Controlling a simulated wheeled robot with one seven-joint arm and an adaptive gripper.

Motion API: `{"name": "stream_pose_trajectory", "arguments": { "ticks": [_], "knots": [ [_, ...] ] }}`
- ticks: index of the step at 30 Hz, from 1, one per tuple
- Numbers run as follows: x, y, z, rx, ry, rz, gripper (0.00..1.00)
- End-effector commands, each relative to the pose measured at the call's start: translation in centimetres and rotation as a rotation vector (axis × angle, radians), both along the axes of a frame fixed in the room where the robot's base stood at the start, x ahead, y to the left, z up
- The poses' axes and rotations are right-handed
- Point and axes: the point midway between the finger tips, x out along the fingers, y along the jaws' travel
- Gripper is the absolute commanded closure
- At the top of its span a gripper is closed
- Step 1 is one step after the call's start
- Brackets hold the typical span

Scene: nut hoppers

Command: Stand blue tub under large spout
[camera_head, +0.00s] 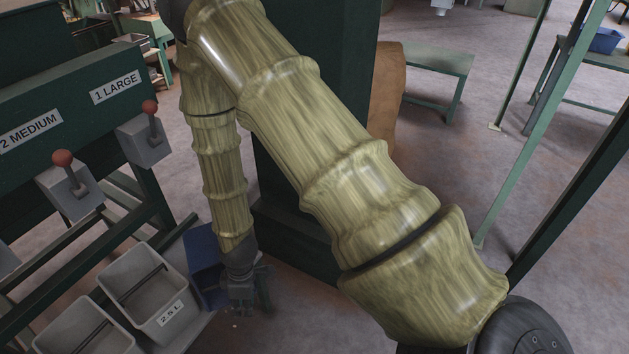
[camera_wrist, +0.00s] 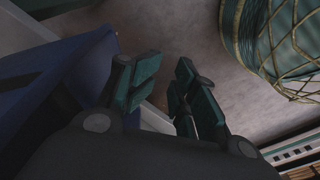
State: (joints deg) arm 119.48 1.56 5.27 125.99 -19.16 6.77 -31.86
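The blue tub (camera_head: 203,265) stands low at the left, beside the grey tubs and partly behind my arm. It also fills the left side of the wrist view (camera_wrist: 65,75). My gripper (camera_head: 242,300) hangs low at the tub's right side. In the wrist view its two fingers (camera_wrist: 168,75) are apart, with floor showing between their tips. A pale strip lies between the fingers lower down; I cannot tell what it is. I cannot tell whether a finger touches the tub. The "1 LARGE" sign (camera_head: 116,87) is on the green hopper frame; the large spout itself is not clearly visible.
Grey tubs (camera_head: 157,278), one marked 2.5 L, stand at lower left. Levers with red knobs (camera_head: 150,107) stick out below the signs. A dark green post (camera_head: 300,225) stands behind my arm. A round netted thing (camera_wrist: 285,45) is at upper right in the wrist view.

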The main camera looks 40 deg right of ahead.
Motion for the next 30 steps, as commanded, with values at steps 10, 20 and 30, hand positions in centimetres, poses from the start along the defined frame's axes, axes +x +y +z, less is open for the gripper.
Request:
{"name": "stream_pose_trajectory", "arguments": {
  "ticks": [10,20,30],
  "knots": [
    [-15.0,-3.9,-6.9,-0.048,0.08,-0.65,0.73],
    [-21.5,-6.7,-7.8,-0.123,0.067,-0.939,0.73],
    [-21.6,-6.8,-7.7,-0.124,0.065,-0.949,0.73]
  ]
}}
